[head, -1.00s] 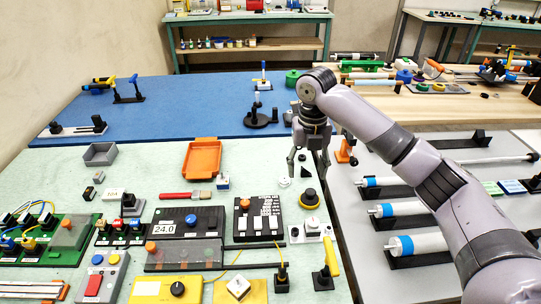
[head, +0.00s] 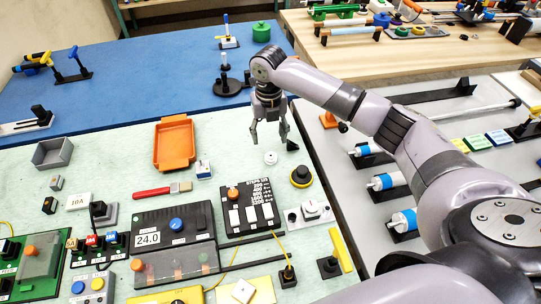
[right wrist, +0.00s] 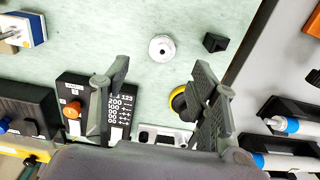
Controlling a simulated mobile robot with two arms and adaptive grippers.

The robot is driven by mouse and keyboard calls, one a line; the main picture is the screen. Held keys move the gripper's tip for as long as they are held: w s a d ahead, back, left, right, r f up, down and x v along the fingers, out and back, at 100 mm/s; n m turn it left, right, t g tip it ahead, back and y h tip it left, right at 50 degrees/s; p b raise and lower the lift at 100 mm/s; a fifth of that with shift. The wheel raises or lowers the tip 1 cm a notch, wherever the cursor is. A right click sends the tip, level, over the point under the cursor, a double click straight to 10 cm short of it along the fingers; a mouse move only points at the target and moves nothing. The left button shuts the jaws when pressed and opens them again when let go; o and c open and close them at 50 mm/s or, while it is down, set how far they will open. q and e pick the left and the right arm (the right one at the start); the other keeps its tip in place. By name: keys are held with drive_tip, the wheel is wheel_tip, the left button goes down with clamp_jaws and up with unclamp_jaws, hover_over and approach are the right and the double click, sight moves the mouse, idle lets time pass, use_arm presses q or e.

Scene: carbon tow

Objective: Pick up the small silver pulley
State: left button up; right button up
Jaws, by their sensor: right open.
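The small silver pulley (head: 270,158) lies flat on the pale green table. It is a light, round piece with a hole in its middle. In the right wrist view the pulley (right wrist: 162,48) is beyond the fingertips, roughly between them sideways. My right gripper (head: 269,138) is open and empty, above the table and just behind the pulley in the head view. Its two fingers (right wrist: 158,85) are spread wide in the wrist view, apart from the pulley. My left gripper is not in view.
A small black wedge (head: 292,145) lies right of the pulley. A yellow and black knob (head: 301,176) and a black decade box (head: 248,208) are nearer the front. An orange tray (head: 174,145) stands left. Grey table with white-blue rollers (head: 387,181) lies right.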

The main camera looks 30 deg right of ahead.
sight(271, 153)
wheel_tip(271, 153, down, 3)
drive_tip(key=f, duration=0.1)
drive_tip(key=f+p, duration=0.1)
drive_tip(key=f, duration=0.2)
drive_tip(key=shift+s+d+p, duration=0.15)
drive_tip(key=shift+s+p, duration=0.1)
drive_tip(key=shift+p, duration=0.05)
drive_tip(key=shift+f, duration=0.6)
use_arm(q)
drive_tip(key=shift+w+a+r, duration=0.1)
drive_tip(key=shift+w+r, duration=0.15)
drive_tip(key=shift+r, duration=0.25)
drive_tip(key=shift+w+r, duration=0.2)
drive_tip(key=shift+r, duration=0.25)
use_arm(e)
drive_tip(key=shift+c, duration=0.4)
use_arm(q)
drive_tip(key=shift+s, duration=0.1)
use_arm(e)
drive_tip(key=c, duration=1.1)
drive_tip(key=shift+r, duration=0.15)
